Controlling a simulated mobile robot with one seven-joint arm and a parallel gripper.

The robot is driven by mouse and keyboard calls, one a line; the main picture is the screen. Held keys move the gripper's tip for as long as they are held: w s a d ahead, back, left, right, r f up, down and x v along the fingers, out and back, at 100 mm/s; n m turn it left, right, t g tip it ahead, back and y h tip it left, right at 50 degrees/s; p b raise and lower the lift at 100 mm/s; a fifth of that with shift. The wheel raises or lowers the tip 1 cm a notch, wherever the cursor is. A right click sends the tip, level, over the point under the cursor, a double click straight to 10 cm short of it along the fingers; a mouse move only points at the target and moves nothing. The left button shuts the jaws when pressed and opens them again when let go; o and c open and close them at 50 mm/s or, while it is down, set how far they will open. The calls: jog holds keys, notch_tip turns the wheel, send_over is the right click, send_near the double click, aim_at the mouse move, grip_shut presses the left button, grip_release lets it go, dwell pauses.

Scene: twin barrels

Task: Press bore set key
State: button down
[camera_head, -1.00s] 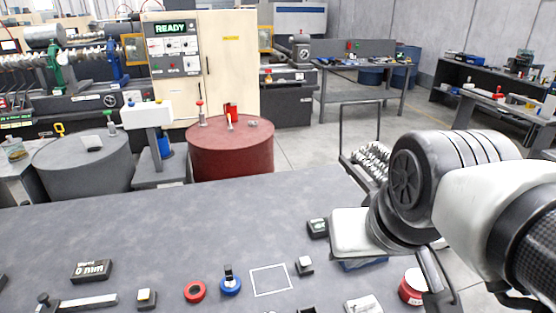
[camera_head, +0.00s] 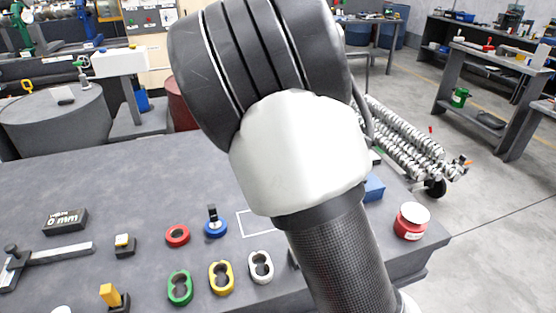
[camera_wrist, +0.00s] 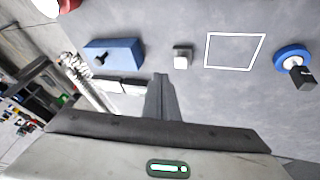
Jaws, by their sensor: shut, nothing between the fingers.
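Several small dark key blocks stand on the grey bench, and I cannot tell by label which is the bore set key. One with a pale and yellow cap (camera_head: 124,241) is at the left, and a taller yellow-capped one (camera_head: 112,296) is nearer the front edge. A white-capped key (camera_wrist: 181,60) shows in the wrist view beside a white square outline (camera_wrist: 235,50); my arm hides it in the head view. A dark display (camera_head: 65,220) reads 0 mm. My gripper (camera_wrist: 160,80) is shut and empty, its tips below the white-capped key in the picture, seemingly apart from it.

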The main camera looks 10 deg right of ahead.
jog(key=w+a+f+n+t+h+b, duration=0.2)
jog(key=w+f, duration=0.1)
jog(key=w, duration=0.4)
jog(key=shift+w+f+t+h, duration=0.15)
jog(key=shift+w+t+h, duration=0.15)
jog(key=shift+w+h, duration=0.1)
jog(key=shift+s, duration=0.1)
notch_tip(320, 180, down, 8)
jog(key=b, duration=0.6)
jog(key=shift+f+b, duration=0.4)
jog(key=shift+f, duration=0.05)
dwell(1.0)
jog(key=shift+f, duration=0.45)
